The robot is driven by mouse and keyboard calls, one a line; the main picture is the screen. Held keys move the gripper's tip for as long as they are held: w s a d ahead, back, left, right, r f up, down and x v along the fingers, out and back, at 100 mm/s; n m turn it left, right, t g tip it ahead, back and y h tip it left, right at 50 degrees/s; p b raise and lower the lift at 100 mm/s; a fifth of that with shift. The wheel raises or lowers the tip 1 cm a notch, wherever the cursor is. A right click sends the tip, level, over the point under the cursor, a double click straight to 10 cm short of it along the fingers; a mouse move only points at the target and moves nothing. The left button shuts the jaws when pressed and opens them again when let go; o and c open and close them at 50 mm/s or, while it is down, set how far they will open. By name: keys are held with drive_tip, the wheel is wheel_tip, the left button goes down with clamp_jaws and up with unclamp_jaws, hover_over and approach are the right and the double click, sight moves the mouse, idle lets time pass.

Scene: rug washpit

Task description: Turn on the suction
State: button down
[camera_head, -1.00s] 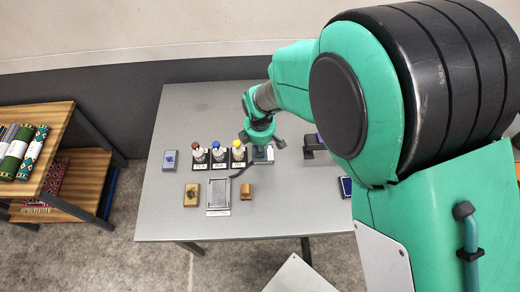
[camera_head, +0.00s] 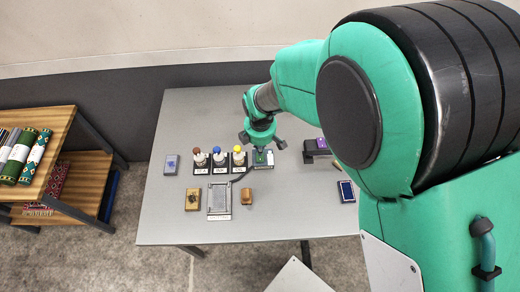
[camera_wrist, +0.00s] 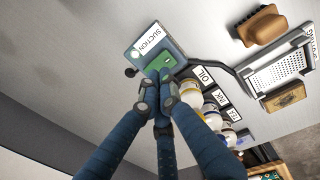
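The suction unit is a small flat box with a green panel (camera_wrist: 160,62) and a white "SUCTION" label (camera_wrist: 149,38). A short black knob (camera_wrist: 130,72) sticks out from its side in the wrist view. In the head view the unit (camera_head: 263,159) lies on the grey table, right of the bottles. My gripper (camera_wrist: 158,78) has its blue fingers drawn together, with the tips over the lower edge of the green panel. They hide part of it, and I cannot tell whether they touch it. In the head view my gripper (camera_head: 262,138) is just above the unit.
Bottles with red, blue and yellow tops (camera_head: 219,157) stand left of the unit. A black hose (camera_wrist: 222,68) runs to a grey slotted tray (camera_wrist: 276,73). A wooden block (camera_head: 247,196) sits close by. The table's front and back left are clear.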

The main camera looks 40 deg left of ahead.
sight(260, 159)
wheel_tip(260, 159, up, 11)
drive_tip(key=p, duration=0.1)
drive_tip(key=shift+s+d, duration=0.3)
drive_tip(key=shift+s, duration=0.05)
idle(0.5)
drive_tip(key=w+d+r+m+t, duration=0.1)
drive_tip(key=w+d+r+m, duration=0.4)
drive_tip(key=d, duration=0.4)
drive_tip(key=w+d+r+m+b, duration=0.1)
drive_tip(key=w+d+r+m, duration=0.15)
drive_tip(key=d+r, duration=0.6)
drive_tip(key=w+d+r+m+t, duration=0.1)
drive_tip(key=w+d+r+m, duration=0.3)
drive_tip(key=d, duration=0.6)
drive_tip(key=s+d+r+m+t, duration=0.1)
drive_tip(key=s+d+m, duration=0.3)
drive_tip(key=d, duration=0.5)
drive_tip(key=s+d+r+m+t+b, duration=0.1)
drive_tip(key=s+d+r+m, duration=0.3)
drive_tip(key=d, duration=0.6)
drive_tip(key=s+d+r+m+b, duration=0.1)
drive_tip(key=s+d+r+m, duration=0.1)
drive_tip(key=s+d+m, duration=0.4)
drive_tip(key=d+m, duration=0.1)
drive_tip(key=d, duration=0.2)
drive_tip(key=shift+s+d+r+t+h, duration=0.2)
drive_tip(key=shift+r+t+h, duration=0.1)
drive_tip(key=shift+t+h, duration=0.1)
